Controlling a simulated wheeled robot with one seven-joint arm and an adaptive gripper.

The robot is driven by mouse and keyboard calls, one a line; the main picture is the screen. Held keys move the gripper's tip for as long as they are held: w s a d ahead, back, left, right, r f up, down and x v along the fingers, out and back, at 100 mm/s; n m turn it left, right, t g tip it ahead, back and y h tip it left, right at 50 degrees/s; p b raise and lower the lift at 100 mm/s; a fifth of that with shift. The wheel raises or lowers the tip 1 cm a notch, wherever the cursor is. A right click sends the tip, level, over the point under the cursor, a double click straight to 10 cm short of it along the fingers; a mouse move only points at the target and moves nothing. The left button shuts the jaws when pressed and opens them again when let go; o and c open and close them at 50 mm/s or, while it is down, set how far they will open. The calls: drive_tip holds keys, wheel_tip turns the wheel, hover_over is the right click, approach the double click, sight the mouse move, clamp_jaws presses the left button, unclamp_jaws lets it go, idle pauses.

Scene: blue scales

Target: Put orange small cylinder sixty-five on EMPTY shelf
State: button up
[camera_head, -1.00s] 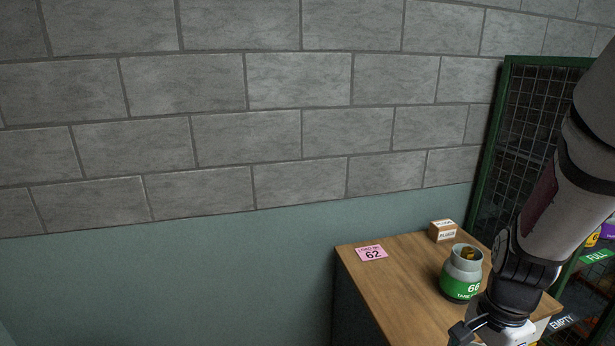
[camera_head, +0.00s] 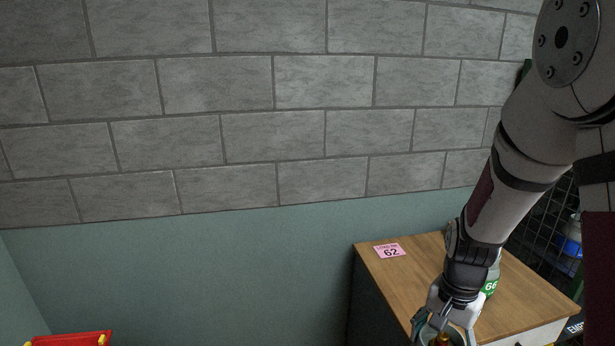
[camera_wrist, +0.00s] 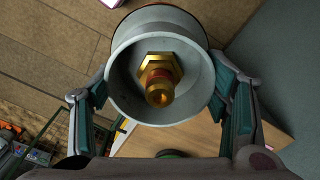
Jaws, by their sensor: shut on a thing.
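My gripper (camera_head: 443,318) is at the bottom of the head view, in front of the wooden table. It is shut on a cylinder whose grey collar (camera_wrist: 122,70) and brass valve (camera_wrist: 160,82) face the wrist camera, with a finger on each side. The collar rim and valve (camera_head: 442,339) also show at the bottom edge of the head view. The body, colour and number of the held cylinder are hidden. The EMPTY label (camera_head: 575,328) is partly visible at the right edge of the head view, and the shelf there is mostly hidden by my arm.
A green-banded cylinder marked 66 (camera_head: 491,287) stands on the wooden table (camera_head: 400,285), partly behind my arm. A pink card 62 (camera_head: 390,251) lies at the table's back left. A mesh cage (camera_head: 545,225) stands at right. A red object (camera_head: 70,339) shows at lower left.

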drive_tip(key=w+a+f+n, duration=0.1)
drive_tip(key=w+a+n, duration=0.2)
drive_tip(key=w, duration=0.4)
drive_tip(key=w+a+f+n, duration=0.2)
drive_tip(key=w+a+n, duration=0.2)
drive_tip(key=w+n, duration=0.2)
drive_tip(key=shift+w+a+f+n, duration=0.15)
drive_tip(key=shift+w+a+n, duration=0.15)
drive_tip(key=shift+w, duration=0.15)
